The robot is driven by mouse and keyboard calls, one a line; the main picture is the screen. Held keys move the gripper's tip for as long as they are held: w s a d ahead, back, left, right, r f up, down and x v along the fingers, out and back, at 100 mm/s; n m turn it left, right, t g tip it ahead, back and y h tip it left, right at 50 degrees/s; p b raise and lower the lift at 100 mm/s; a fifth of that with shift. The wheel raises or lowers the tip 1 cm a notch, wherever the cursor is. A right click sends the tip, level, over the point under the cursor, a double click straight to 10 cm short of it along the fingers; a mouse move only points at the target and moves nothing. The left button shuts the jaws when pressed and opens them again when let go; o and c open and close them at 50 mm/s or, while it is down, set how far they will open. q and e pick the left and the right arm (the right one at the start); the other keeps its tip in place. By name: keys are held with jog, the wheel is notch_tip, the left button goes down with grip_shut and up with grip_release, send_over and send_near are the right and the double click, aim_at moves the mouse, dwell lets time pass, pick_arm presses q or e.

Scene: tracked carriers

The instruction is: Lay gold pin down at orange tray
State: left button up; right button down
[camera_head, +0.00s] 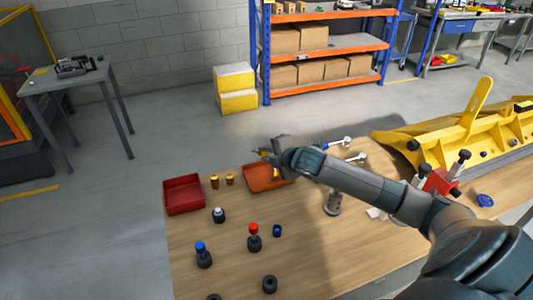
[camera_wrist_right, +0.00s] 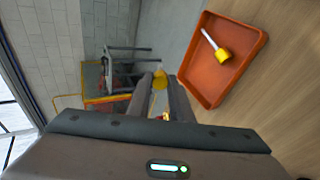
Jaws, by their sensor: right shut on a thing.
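My right gripper (camera_head: 267,154) is above the far part of the wooden table, over the orange tray (camera_head: 254,186). It is shut on a gold pin; the pin's yellow end (camera_wrist_right: 160,78) shows between the fingers (camera_wrist_right: 163,92) in the wrist view, the rest being mostly hidden. The orange tray also shows in the wrist view (camera_wrist_right: 212,90), right of the fingers. A pin with a yellow head and pale shaft (camera_wrist_right: 222,55) lies inside it. The held pin appears apart from the tray. My left gripper is not in view.
Blue-topped (camera_head: 203,252) and red-topped (camera_head: 253,236) pieces stand upright nearer. A yellow track-like part (camera_head: 440,140) is at the right. Bare wood lies between the nearer pieces.

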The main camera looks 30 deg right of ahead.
jog(key=shift+s+f+b, duration=0.1)
jog(key=shift+f+b, duration=1.9)
jog(key=shift+f, duration=2.45)
jog(key=c, duration=1.5)
grip_release()
jog(key=shift+s, duration=0.15)
